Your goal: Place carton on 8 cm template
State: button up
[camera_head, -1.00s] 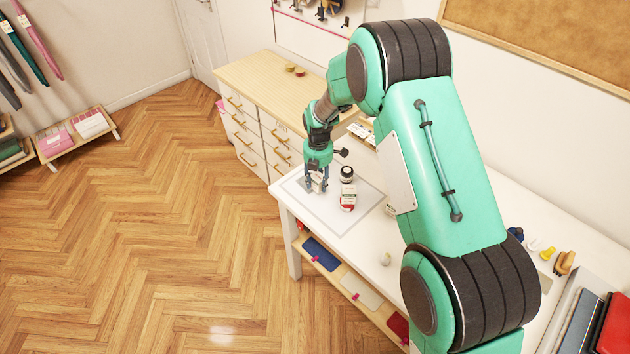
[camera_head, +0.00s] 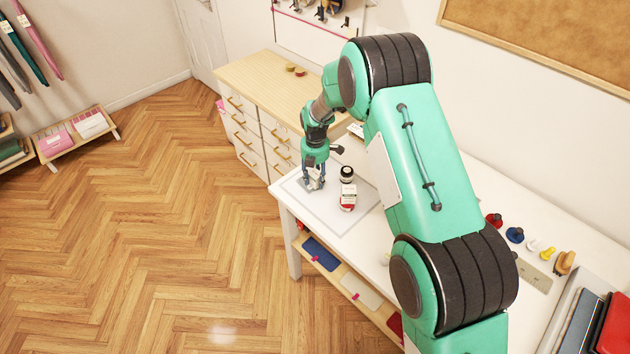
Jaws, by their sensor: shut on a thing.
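My gripper (camera_head: 313,185) is shut on a small pale carton (camera_head: 314,183), low over the left part of the pale mat on the white table. The fingers hide much of the carton. A small grey flat patch (camera_head: 304,184) shows beside the fingers on the mat and may be the 8 cm template; it is partly covered and too small to identify. I cannot tell whether the carton touches it.
A red-and-white container (camera_head: 348,201) and a dark-lidded jar (camera_head: 347,174) stand close to the right of my gripper on the mat (camera_head: 336,226). Coloured small items (camera_head: 515,235) and books (camera_head: 570,325) lie at the table's right. The mat's front is clear.

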aim_at(315, 173)
jog(key=shift+f, duration=0.7)
jog(key=shift+f, duration=0.2)
jog(key=o, duration=1.2)
jog(key=shift+r, duration=0.1)
notch_tip(315, 173, up, 12)
jog(key=shift+r, duration=0.1)
